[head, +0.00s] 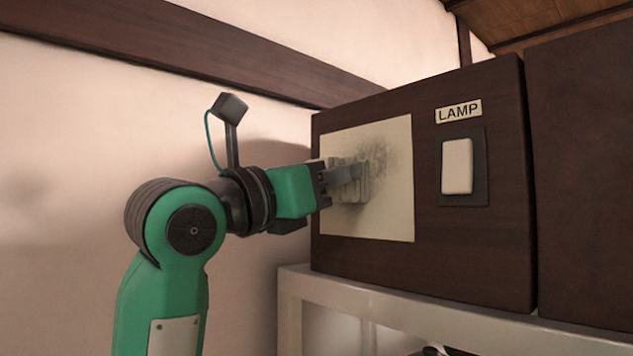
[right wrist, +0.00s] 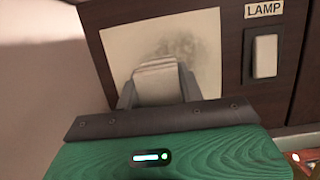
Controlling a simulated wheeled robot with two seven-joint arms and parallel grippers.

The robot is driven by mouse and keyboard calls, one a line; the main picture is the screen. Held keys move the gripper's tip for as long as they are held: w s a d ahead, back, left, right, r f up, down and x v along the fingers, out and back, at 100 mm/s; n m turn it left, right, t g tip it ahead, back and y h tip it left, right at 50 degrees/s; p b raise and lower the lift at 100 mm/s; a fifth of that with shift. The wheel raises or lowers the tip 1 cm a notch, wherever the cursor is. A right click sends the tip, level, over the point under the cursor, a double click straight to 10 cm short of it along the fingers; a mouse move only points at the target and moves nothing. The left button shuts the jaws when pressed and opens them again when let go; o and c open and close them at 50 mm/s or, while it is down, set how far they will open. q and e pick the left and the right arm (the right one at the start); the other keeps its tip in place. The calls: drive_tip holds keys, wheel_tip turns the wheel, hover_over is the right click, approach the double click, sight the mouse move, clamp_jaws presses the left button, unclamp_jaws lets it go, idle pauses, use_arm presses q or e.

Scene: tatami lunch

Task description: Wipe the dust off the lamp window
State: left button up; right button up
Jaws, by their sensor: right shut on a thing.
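The lamp window (head: 394,220) is a cream panel on the front of a dark brown wooden box. Grey dust (head: 378,150) covers its middle and upper right; it also shows in the right wrist view (right wrist: 182,46). My right gripper (head: 350,178) is in front of the window, shut on a pale folded cloth (right wrist: 158,82). In the head view the cloth overlaps the left part of the dusty patch. I cannot tell for certain whether it touches the window. My left gripper is not in view.
A white switch (head: 457,166) under a LAMP label (head: 458,111) sits right of the window. The box (head: 490,240) stands on a pale shelf (head: 300,285). Another dark cabinet (head: 585,170) adjoins on the right. A plain wall (head: 60,150) is behind my right arm.

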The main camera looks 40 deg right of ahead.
drive_tip(key=shift+s+d+b, duration=0.15)
drive_tip(key=shift+s+b, duration=0.2)
drive_tip(key=shift+s, duration=1.15)
drive_tip(key=shift+s+d+b, duration=0.1)
drive_tip(key=shift+s+b, duration=0.25)
drive_tip(key=shift+s, duration=2.1)
drive_tip(key=shift+w+r+p, duration=0.1)
drive_tip(key=shift+r+p, duration=0.5)
drive_tip(key=shift+r, duration=0.35)
drive_tip(key=shift+w+a, duration=0.1)
drive_tip(key=shift+w, duration=1.75)
drive_tip(key=w, duration=0.7)
drive_tip(key=shift+w+a+p, duration=0.15)
drive_tip(key=shift+a+p, duration=0.1)
drive_tip(key=shift+p, duration=0.15)
drive_tip(key=shift+a, duration=0.1)
drive_tip(key=shift+s+a, duration=0.15)
drive_tip(key=shift+a, duration=1.3)
drive_tip(key=shift+s+a, duration=0.15)
drive_tip(key=shift+a, duration=1.3)
